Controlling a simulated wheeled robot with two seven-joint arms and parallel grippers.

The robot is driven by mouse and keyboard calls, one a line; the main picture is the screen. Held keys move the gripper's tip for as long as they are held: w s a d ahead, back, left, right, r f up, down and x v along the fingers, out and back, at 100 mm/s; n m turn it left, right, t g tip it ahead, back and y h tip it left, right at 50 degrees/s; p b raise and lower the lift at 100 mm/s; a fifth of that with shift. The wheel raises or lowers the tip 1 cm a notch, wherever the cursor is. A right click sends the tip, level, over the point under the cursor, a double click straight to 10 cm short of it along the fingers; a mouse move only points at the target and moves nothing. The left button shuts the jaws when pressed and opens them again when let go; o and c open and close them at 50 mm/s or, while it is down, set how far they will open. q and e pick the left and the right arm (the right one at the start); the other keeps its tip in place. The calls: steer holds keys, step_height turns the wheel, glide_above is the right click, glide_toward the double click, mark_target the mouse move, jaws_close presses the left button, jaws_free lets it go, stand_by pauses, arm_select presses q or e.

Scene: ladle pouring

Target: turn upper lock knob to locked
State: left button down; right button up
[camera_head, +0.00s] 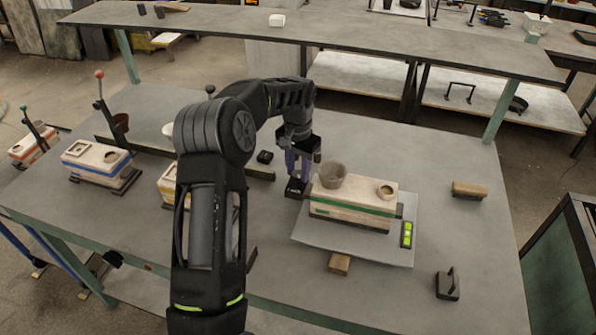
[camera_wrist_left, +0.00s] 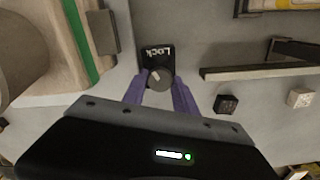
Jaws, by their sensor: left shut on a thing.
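The lock knob (camera_wrist_left: 160,78) is a round grey knob with a pale mark on its face, beside a black plate (camera_wrist_left: 157,54) lettered "Lock" in the left wrist view. The black lock base (camera_head: 294,188) also shows in the head view, at the left edge of the mould on the table. My left gripper (camera_head: 298,172) reaches down over it. In the left wrist view its purple fingers (camera_wrist_left: 160,92) sit on either side of the knob and are shut on it. Part of the knob is hidden by the fingers. My right gripper is in neither view.
A cream mould with a green band (camera_head: 345,213) stands on a grey tilted plate (camera_head: 340,245), with a brown cup (camera_head: 333,174) on top. A green level (camera_head: 407,234) lies at its right. A small black block (camera_head: 265,157) stands left of the gripper.

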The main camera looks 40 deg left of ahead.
mark_target(298, 174)
arm_select(q)
steer(key=m, duration=0.5)
steer(key=shift+m, duration=0.3)
stand_by(0.4)
steer(key=c, duration=1)
jaws_free()
steer(key=shift+o, duration=0.2)
steer(key=shift+r, duration=0.1)
step_height(298, 174, up, 8)
steer(key=shift+f+b, duration=0.15)
steer(key=shift+b, duration=0.65)
